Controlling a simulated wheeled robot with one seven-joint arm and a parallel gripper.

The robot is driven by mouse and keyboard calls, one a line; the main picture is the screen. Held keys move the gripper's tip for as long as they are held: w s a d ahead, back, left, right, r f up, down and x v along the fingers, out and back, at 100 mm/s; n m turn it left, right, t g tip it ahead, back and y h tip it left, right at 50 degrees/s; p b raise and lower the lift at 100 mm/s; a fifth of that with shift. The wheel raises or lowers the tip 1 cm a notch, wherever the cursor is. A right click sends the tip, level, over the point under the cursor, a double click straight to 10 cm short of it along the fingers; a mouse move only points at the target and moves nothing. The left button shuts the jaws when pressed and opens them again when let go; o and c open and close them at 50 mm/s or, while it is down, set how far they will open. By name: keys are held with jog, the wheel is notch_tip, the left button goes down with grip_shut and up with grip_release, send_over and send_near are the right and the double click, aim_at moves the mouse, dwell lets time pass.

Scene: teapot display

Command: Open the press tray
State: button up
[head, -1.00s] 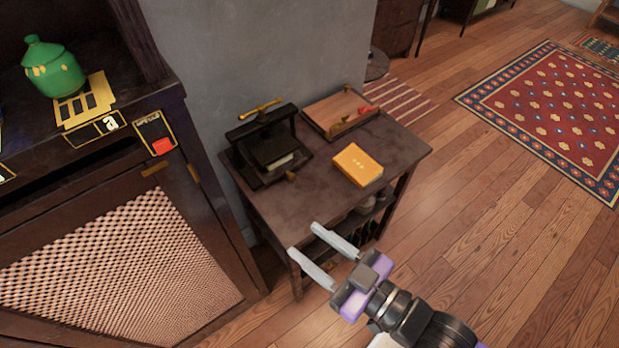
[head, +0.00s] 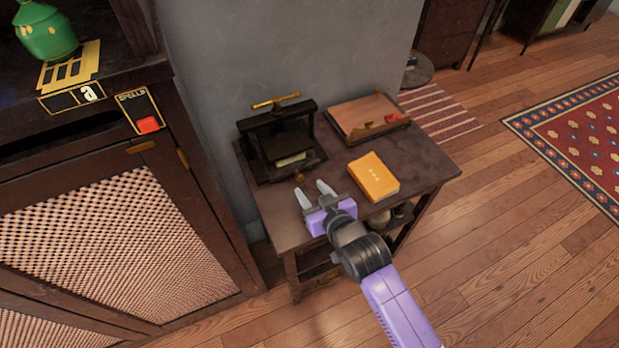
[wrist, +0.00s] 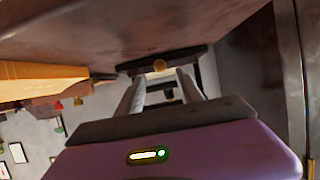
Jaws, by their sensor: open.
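The black press (head: 318,130) stands at the back left of the small dark table, with a brass handle (head: 276,101) across its top. Its low tray (head: 262,172) holds a pale block of paper (head: 291,160). A round brass knob (head: 299,177) sits at the tray's front; it also shows in the wrist view (wrist: 159,66), beyond and between the fingers. My gripper (head: 310,187) is open and empty, just in front of the knob and pointing at the press. In the wrist view my gripper (wrist: 160,78) appears lined up with the knob; contact cannot be told.
An orange book (head: 373,177) lies on the table (head: 425,172) close to the right of my gripper. A wooden tray (head: 365,115) with a red item stands at the back right. A dark cabinet (head: 190,215) stands left, a grey wall (head: 290,45) behind.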

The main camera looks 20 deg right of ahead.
aim_at(301, 178)
jog(key=x, duration=0.6)
jog(key=shift+w+f, duration=0.1)
jog(key=shift+w, duration=0.3)
jog(key=shift+c, duration=0.2)
grip_shut()
jog(key=shift+s, duration=0.1)
dwell(0.8)
